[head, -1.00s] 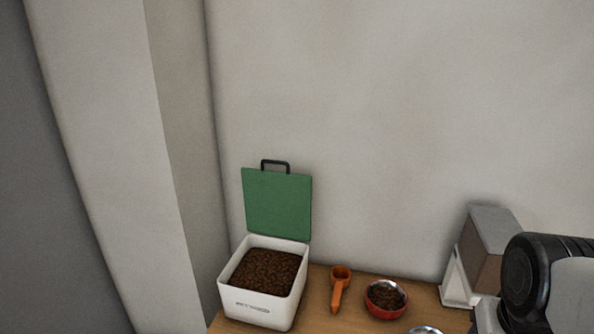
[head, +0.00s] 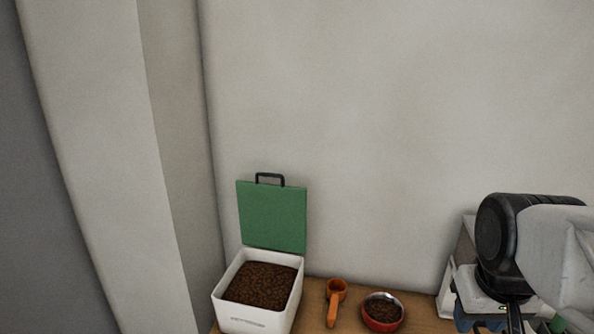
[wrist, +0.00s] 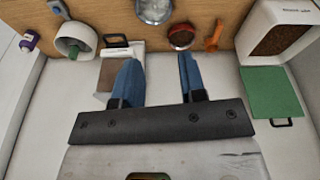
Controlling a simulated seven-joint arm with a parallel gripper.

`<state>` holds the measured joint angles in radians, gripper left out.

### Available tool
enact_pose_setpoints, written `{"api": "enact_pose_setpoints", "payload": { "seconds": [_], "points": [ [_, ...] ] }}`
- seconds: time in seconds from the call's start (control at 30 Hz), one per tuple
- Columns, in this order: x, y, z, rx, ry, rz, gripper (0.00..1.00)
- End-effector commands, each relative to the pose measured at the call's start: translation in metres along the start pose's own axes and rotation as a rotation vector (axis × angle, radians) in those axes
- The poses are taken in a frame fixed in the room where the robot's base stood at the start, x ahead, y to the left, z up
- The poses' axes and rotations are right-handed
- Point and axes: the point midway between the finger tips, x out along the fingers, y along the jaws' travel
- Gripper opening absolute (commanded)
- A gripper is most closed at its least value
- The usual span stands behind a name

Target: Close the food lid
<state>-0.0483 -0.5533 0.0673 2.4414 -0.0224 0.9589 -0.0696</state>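The white food container (head: 250,321) stands at the left end of the wooden counter, filled with brown food. Its green lid (head: 272,217) is open, standing upright at the back edge with a dark handle on top. In the wrist view the lid (wrist: 270,92) and container (wrist: 250,22) appear at the right, the picture being upside down. My gripper (wrist: 160,62) has two blue fingers spread apart with nothing between them. In the head view it is at the lower right, well away from the lid and partly cut off.
An orange scoop (head: 334,303) and a red bowl of food (head: 382,312) stand right of the container. A metal bowl (wrist: 154,10) shows in the wrist view. A white and brown object (wrist: 118,62), a white container (wrist: 76,40) and a purple bottle (wrist: 29,41) are at its left.

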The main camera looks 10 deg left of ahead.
Motion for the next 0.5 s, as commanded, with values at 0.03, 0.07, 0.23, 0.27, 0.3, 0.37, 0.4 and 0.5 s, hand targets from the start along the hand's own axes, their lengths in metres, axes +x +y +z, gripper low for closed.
{"api": "enact_pose_setpoints", "payload": {
  "seconds": [0.03,0.07,0.23,0.27,0.3,0.37,0.4,0.5],
  "points": [
    [-0.004,-0.003,-0.014,-0.033,-0.002,-0.001,0.38],
    [-0.006,-0.005,-0.022,-0.054,-0.002,-0.001,0.38],
    [-0.018,-0.020,-0.069,-0.178,-0.005,-0.004,0.38],
    [-0.021,-0.023,-0.078,-0.198,-0.005,-0.005,0.38],
    [-0.023,-0.027,-0.089,-0.228,-0.007,-0.006,0.38],
    [-0.026,-0.034,-0.105,-0.271,-0.007,-0.007,0.38],
    [-0.029,-0.038,-0.117,-0.300,-0.006,-0.007,0.38],
    [-0.033,-0.051,-0.143,-0.371,-0.007,-0.008,0.38]
  ]
}}
